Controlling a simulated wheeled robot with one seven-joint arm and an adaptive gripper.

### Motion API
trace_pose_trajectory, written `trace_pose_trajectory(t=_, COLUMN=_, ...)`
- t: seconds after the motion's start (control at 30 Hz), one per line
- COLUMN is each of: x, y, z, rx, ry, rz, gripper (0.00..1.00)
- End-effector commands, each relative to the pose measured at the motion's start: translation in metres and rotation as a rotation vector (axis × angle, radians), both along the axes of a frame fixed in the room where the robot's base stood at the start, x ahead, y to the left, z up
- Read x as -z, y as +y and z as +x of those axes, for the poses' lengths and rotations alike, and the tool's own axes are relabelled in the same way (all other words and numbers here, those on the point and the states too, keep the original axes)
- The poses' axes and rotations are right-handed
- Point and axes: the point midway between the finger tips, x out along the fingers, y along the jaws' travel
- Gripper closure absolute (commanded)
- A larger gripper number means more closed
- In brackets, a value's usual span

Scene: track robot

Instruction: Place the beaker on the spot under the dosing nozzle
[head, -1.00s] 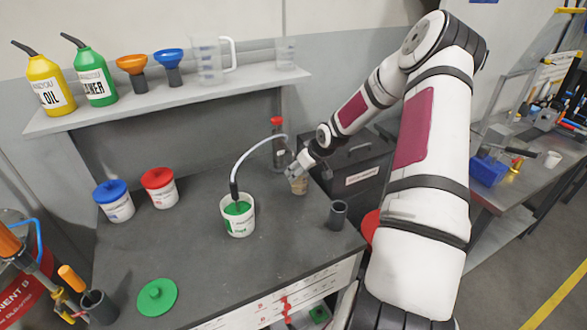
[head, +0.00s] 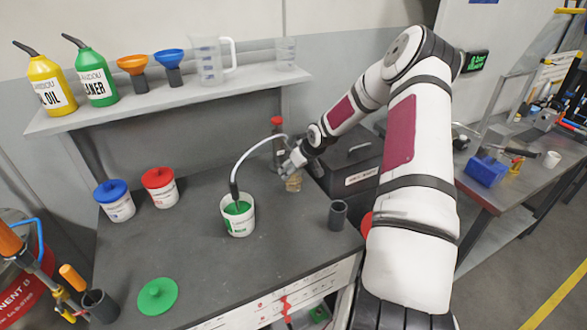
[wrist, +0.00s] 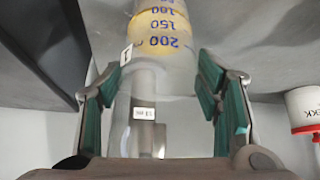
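The beaker (head: 293,183) is clear with a yellowish content and stands upright at the back right of the bench. My gripper (head: 291,163) is around its upper part. In the wrist view the beaker (wrist: 160,42) shows blue volume marks and sits between the two green finger pads of my gripper (wrist: 162,75), which appear closed on its sides. The dosing nozzle (head: 234,190) is the dark tip of a curved white tube, left of the beaker. It points down into a white pot (head: 239,225) with green content. Any spot beneath that pot is hidden.
A red-capped bottle (head: 278,145) stands behind my gripper. A dark cup (head: 337,214) is at front right, a black case (head: 352,175) at right. Blue-lidded (head: 115,201) and red-lidded (head: 160,187) pots stand left; a green lid (head: 157,296) lies in front. The bench front centre is clear.

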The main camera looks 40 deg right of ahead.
Motion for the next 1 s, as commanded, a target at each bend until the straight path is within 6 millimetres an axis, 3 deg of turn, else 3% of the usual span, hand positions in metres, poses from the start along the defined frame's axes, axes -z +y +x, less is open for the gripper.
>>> trace_pose_trajectory(t=0.47, x=-0.007, y=-0.001, z=-0.002, rx=0.001, ry=-0.001, rz=-0.001, gripper=0.26)
trace_pose_trajectory(t=1.0, x=-0.089, y=0.001, z=-0.056, rx=0.002, ry=-0.001, rz=-0.002, gripper=0.26)
